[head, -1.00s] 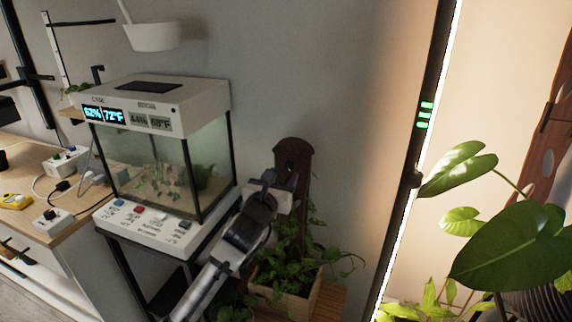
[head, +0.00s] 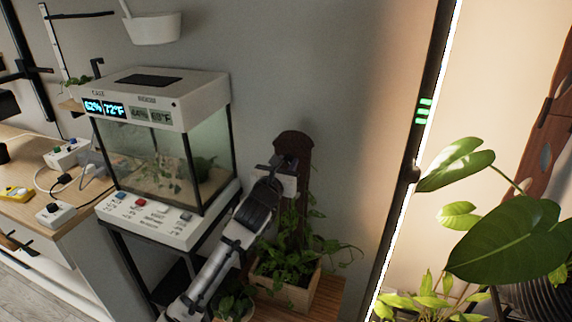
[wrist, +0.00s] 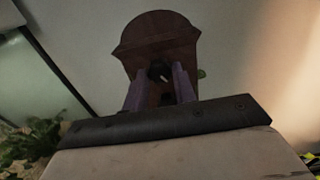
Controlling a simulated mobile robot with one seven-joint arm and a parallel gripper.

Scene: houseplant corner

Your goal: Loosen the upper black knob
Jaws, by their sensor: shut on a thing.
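A dark brown post (head: 294,142) with a rounded top stands behind a planter against the wall. In the wrist view the post (wrist: 155,38) fills the upper middle. The upper black knob (wrist: 159,70) is on its face, partly hidden by my fingers. My gripper (wrist: 160,77) has one finger on each side of the knob and is shut on it. In the head view my gripper (head: 284,165) is at the post's upper part and the knob is hidden. A small dark spot shows lower between the fingers; I cannot tell what it is.
A glass terrarium (head: 165,160) with a white control panel (head: 150,220) stands left of my arm. A wooden planter (head: 285,285) with trailing leaves sits below my gripper. A lit vertical bar (head: 420,125) and large leaves are on the right. The wall between is clear.

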